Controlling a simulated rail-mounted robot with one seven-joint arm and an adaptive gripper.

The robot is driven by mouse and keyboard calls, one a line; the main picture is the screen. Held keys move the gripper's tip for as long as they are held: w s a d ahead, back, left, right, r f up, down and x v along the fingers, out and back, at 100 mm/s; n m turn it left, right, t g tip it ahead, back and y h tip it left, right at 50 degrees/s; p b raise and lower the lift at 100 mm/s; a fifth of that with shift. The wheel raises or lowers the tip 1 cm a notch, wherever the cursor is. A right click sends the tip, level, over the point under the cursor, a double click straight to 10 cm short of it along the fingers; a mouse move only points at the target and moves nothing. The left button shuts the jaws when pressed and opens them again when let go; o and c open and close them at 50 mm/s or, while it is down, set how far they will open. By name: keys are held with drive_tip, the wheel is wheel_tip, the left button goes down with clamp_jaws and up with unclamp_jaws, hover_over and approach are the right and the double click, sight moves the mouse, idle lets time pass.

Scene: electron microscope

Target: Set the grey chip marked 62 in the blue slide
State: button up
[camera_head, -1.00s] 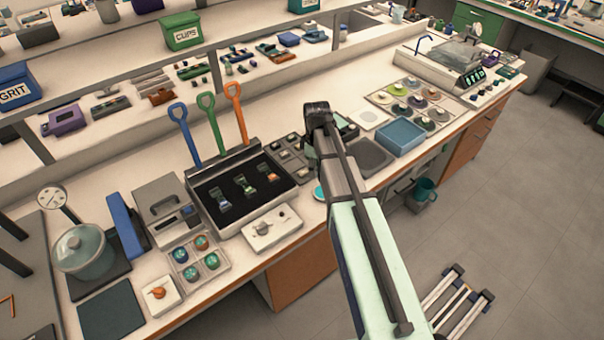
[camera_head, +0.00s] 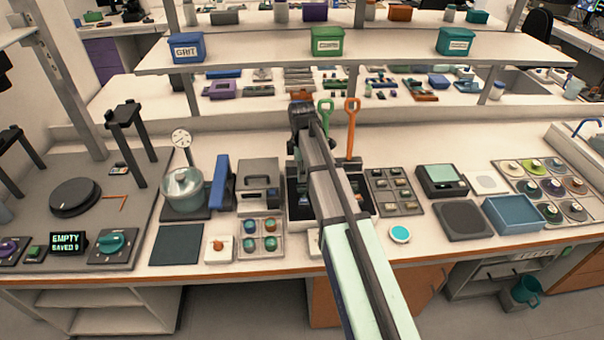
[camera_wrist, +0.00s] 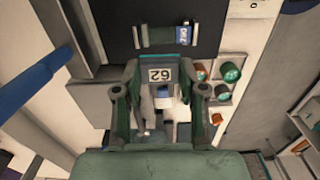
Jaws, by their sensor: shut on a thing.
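In the wrist view my gripper (camera_wrist: 160,80) is shut on the grey chip (camera_wrist: 160,75), whose white label reads 62, upside down. A small blue patch shows just below the label. A slide with a blue end (camera_wrist: 183,34), likely the blue slide, lies on a black surface beyond the fingertips, apart from the chip in the picture. In the head view my arm covers much of the black tray (camera_head: 365,202); a bit of blue (camera_head: 304,200) shows on it beside the arm. My fingers and the chip are hidden there.
Green (camera_head: 325,112) and orange (camera_head: 351,125) handles stand upright behind the tray. A grey box (camera_head: 258,177) and a blue upright panel (camera_head: 220,182) stand to its left. A holder of coloured knobs (camera_head: 260,238) is in front left. A grid tray (camera_head: 395,190) sits right.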

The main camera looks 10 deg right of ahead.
drive_tip(key=shift+d+f, duration=0.15)
drive_tip(key=shift+f, duration=0.15)
drive_tip(key=b, duration=0.3)
hover_over(303, 193)
wheel_tip(303, 193, down, 4)
drive_tip(key=shift+f, duration=0.1)
drive_tip(key=shift+f+b, duration=0.35)
drive_tip(key=shift+f, duration=0.7)
drive_tip(key=shift+f, duration=0.35)
drive_tip(key=o, duration=1.2)
wheel_tip(303, 193, up, 12)
drive_tip(key=shift+r, duration=0.1)
